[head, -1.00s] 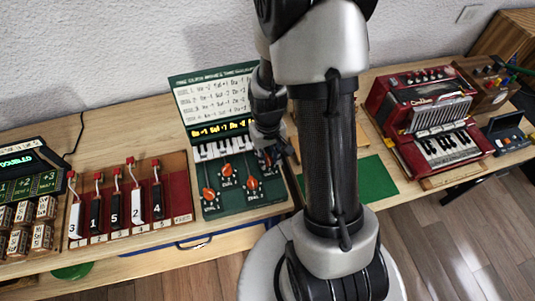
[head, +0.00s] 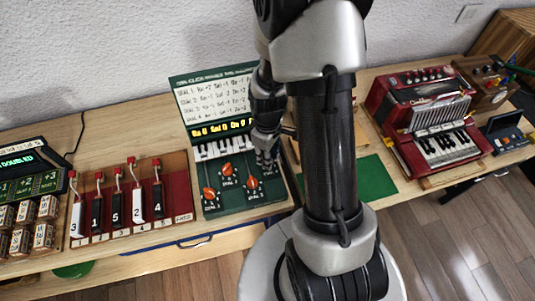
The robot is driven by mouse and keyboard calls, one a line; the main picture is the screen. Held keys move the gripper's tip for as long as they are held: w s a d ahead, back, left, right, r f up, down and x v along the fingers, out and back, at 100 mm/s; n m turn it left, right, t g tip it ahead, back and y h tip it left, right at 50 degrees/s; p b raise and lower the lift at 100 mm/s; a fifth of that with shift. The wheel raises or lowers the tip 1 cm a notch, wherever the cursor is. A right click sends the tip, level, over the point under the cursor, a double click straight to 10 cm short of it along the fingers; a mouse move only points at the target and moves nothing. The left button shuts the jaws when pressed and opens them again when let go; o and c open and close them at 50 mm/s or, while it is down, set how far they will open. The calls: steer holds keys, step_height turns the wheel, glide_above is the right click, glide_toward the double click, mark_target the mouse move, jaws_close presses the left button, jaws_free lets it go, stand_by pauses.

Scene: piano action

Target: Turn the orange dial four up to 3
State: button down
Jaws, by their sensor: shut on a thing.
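The green dial box (head: 236,205) stands on the wooden table, with a white text panel (head: 215,98) raised at its back. Three orange dials show on it: one at front left (head: 209,193), one in the middle (head: 227,169) and one toward the right (head: 252,183). My gripper (head: 267,164) is at the right side of the box, fingers down, just right of and behind the right visible dial. It is shut on the orange dial four, which its fingers hide. A lit yellow text strip (head: 220,130) sits above small piano keys; its setting is too small to read surely.
A red board with numbered keys and levers (head: 178,205) stands to the left, with wooden blocks (head: 40,222) beyond. A green mat (head: 376,180) and a red accordion (head: 430,115) lie to the right. My arm hides the table between.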

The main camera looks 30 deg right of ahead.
steer(key=shift+w, duration=0.1)
stand_by(0.3)
steer(key=c, duration=1.6)
jaws_free()
step_height(320, 180, up, 12)
steer(key=shift+r, duration=0.1)
steer(key=s+a+r+m+t, duration=0.1)
steer(key=s+a+r+m, duration=0.1)
steer(key=s+a+r, duration=0.1)
steer(key=s+a+r+m+t, duration=0.2)
steer(key=s+a+r, duration=0.2)
steer(key=s+r, duration=0.2)
steer(key=s+a+r+m+t, duration=0.1)
steer(key=s+a+r, duration=0.2)
steer(key=r, duration=0.3)
steer(key=shift+s+a+r+m+t, duration=0.1)
steer(key=shift+s+r+m+t, duration=0.1)
steer(key=shift+s, duration=0.25)
steer(key=shift+s+a+r+m+t, duration=0.1)
steer(key=shift+s+r+m, duration=0.1)
steer(key=shift+s, duration=0.25)
